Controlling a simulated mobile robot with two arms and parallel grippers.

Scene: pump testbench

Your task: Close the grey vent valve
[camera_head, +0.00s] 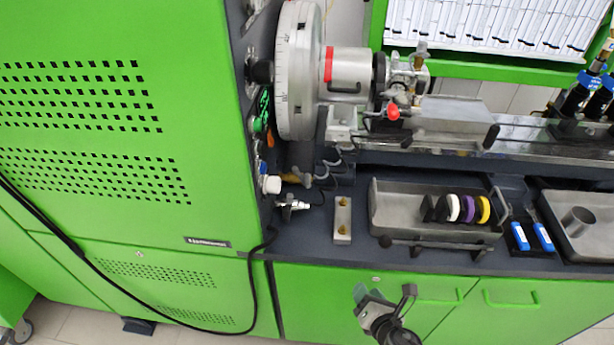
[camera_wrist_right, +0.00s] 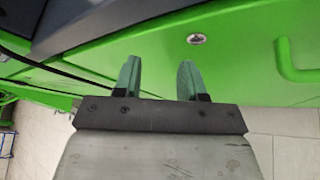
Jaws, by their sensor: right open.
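My right gripper (camera_head: 385,294) is open and empty, in front of the green cabinet doors below the bench edge. In the right wrist view my gripper (camera_wrist_right: 160,78) shows two separate fingers with nothing between them, facing the green cabinet front. I cannot tell for sure which fitting is the grey vent valve. A small silver fitting (camera_head: 291,206) lies on the bench near the green housing. A metal valve assembly (camera_head: 408,75) with a red knob (camera_head: 393,113) stands beside the silver cylinder. The right gripper is well below and apart from both. My left gripper is not in view.
A tall green housing (camera_head: 110,60) fills the left. A large grey wheel (camera_head: 297,75) stands at the bench's left end. A metal tray (camera_head: 435,230) holds coloured rings; another tray (camera_head: 590,245) is at right. Door handles (camera_head: 515,303) stick out below. Space before the cabinet is free.

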